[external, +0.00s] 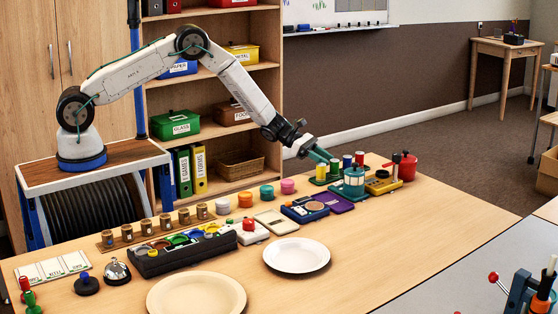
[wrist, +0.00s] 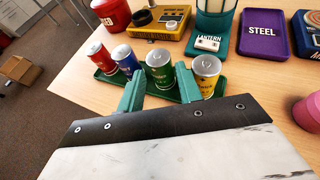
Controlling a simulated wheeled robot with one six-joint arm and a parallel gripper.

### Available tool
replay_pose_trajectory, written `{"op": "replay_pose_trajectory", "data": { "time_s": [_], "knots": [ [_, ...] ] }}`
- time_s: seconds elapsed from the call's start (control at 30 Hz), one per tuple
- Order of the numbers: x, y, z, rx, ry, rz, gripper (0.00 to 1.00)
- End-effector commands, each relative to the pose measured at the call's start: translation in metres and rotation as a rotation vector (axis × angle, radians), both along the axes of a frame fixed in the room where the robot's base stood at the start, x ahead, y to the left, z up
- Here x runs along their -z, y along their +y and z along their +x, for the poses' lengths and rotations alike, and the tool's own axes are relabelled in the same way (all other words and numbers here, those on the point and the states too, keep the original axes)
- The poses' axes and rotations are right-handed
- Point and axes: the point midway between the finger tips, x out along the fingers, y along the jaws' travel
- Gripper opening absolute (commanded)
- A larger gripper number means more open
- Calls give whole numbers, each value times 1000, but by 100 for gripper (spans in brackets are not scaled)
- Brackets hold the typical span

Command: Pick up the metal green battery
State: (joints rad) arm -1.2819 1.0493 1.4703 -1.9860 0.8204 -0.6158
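The green metal battery (wrist: 160,72) stands upright in a green tray (wrist: 106,80), with its silver top showing. In the external view the green battery (external: 334,168) is among the row of batteries. My gripper (wrist: 160,80) is open, with one teal finger on each side of the green battery's near face in the wrist view. I cannot tell whether the fingers touch it. In the external view my gripper (external: 323,156) reaches down just above the battery tray.
A blue battery (wrist: 126,59) and a red battery (wrist: 100,57) stand left of the green one, and a yellow battery (wrist: 206,74) stands close on its right. A teal lantern (wrist: 213,22), a yellow device (wrist: 159,24) and a purple STEEL tray (wrist: 263,36) are behind.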

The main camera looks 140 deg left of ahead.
Motion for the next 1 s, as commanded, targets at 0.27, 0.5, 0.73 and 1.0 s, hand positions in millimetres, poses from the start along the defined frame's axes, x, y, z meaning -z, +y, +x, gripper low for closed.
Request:
{"op": "replay_pose_trajectory", "data": {
  "time_s": [0.27,0.5,0.73,1.0],
  "knots": [
    [14,17,33,0,0,1,35],
    [16,19,38,0,0,-1,35],
    [16,19,38,0,0,-1,4],
    [14,19,38,0,0,0,4]
  ]
}}
